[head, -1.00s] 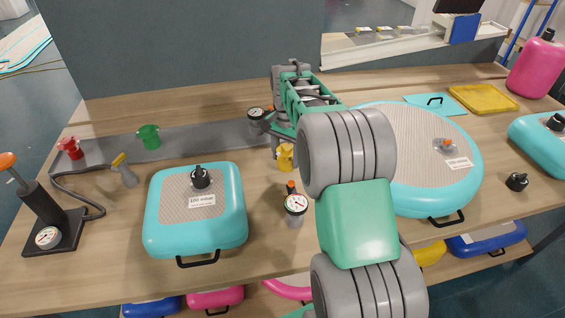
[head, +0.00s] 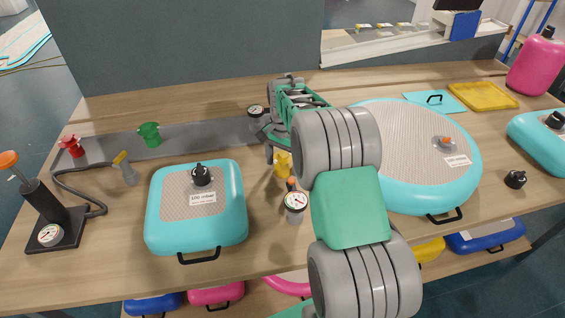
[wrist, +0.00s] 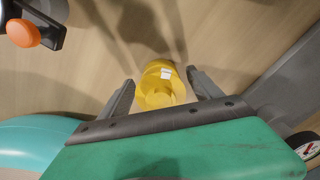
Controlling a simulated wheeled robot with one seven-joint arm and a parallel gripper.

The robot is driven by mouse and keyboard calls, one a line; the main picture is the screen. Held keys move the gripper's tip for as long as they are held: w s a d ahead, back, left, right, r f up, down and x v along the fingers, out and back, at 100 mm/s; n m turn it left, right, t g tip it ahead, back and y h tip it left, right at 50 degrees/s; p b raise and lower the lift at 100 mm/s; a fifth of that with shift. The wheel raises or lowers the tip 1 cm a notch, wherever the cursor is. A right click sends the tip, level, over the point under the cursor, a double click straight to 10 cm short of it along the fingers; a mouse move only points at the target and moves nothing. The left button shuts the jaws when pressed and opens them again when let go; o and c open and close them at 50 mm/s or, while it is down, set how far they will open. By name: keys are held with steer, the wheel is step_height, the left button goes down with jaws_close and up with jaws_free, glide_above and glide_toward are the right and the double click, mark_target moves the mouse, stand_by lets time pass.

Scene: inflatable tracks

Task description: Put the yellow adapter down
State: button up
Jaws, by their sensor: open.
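The yellow adapter (head: 282,164) is at the middle of the wooden table, partly hidden by my arm. It appears to rest on the tabletop. In the wrist view the yellow adapter (wrist: 158,90) lies between my two grey fingers, with a visible gap on each side. My gripper (wrist: 161,76) is open around it and does not appear to touch it. In the head view my gripper (head: 271,154) is small and mostly hidden by my arm.
A pressure gauge (head: 295,203) stands close in front of the adapter. A turquoise square cushion (head: 225,228) is to the left and a large round one (head: 470,180) to the right. A grey strip (head: 200,140) with green (head: 149,134) and red (head: 70,146) fittings lies behind.

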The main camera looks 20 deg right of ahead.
step_height(320, 180, up, 12)
steer(key=shift+r+b, duration=0.2)
steer(key=shift+b, duration=0.3)
